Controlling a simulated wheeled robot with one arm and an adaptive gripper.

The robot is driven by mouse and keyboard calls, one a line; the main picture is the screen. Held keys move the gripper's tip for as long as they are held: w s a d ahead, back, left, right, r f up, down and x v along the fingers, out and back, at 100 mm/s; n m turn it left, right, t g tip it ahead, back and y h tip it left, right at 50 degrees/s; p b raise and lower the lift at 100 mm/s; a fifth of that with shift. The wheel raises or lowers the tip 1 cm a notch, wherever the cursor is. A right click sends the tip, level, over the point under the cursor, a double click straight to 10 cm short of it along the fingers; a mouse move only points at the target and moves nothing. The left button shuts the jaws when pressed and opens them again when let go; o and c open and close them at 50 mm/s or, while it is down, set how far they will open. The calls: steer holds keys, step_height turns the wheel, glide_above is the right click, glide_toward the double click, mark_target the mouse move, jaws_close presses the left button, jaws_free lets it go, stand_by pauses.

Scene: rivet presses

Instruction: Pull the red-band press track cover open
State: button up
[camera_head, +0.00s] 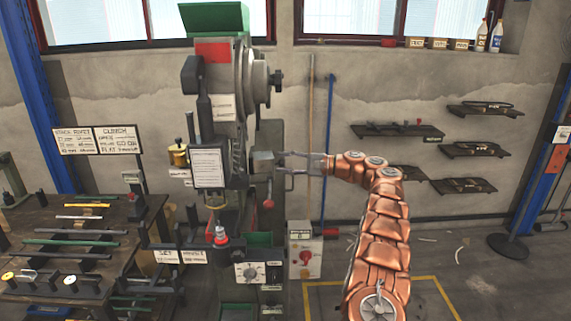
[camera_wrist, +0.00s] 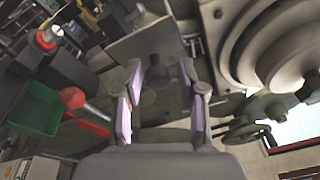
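The press with the red band (camera_head: 212,50) stands left of centre in the head view, a tall dark-grey machine. A small grey block (camera_head: 263,162) sits on its right side, above a red ball-ended lever (camera_head: 268,203); I cannot tell for certain which part is the track cover. My gripper (camera_head: 283,164) points left at this block, just right of it, with its fingers apart. The wrist view shows the gripper (camera_wrist: 160,68) open and empty. A flat grey plate (camera_wrist: 148,42) lies beyond the fingertips there, and the red ball knob (camera_wrist: 72,97) is to their left.
A green bin (camera_wrist: 36,108) and large round pulleys (camera_wrist: 265,40) flank the gripper in the wrist view. A switch box (camera_head: 305,257) stands right of the press. A cluttered bench (camera_head: 130,230) is at left. Floor at right is mostly clear.

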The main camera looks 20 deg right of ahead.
steer(key=shift+o, duration=0.5)
steer(key=shift+d, duration=0.1)
steer(key=v, duration=1.2)
